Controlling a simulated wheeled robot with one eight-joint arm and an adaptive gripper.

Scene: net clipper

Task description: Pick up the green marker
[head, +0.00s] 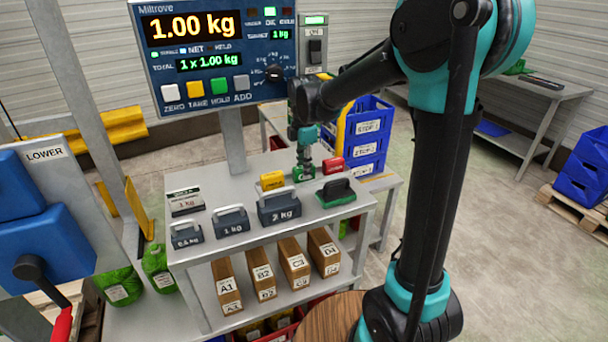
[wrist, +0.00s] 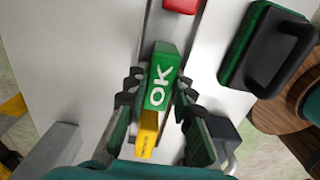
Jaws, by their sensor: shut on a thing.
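The green marker (wrist: 162,72) is a small block with white "OK" lettering on its face. In the wrist view it lies between the two fingers of my gripper (wrist: 158,92), which is shut on it from both sides. In the head view my gripper (head: 303,160) points down at the back of the table top, with the green marker (head: 302,173) at its fingertips. The marker is at or very near the table surface; I cannot tell whether it is lifted.
A yellow marker (head: 272,180) and a red marker (head: 333,166) flank it closely. A green block with a black handle (head: 336,190) sits at the right. Grey weights (head: 279,208) stand in front on the table (head: 250,238). The scale display (head: 215,50) rises behind.

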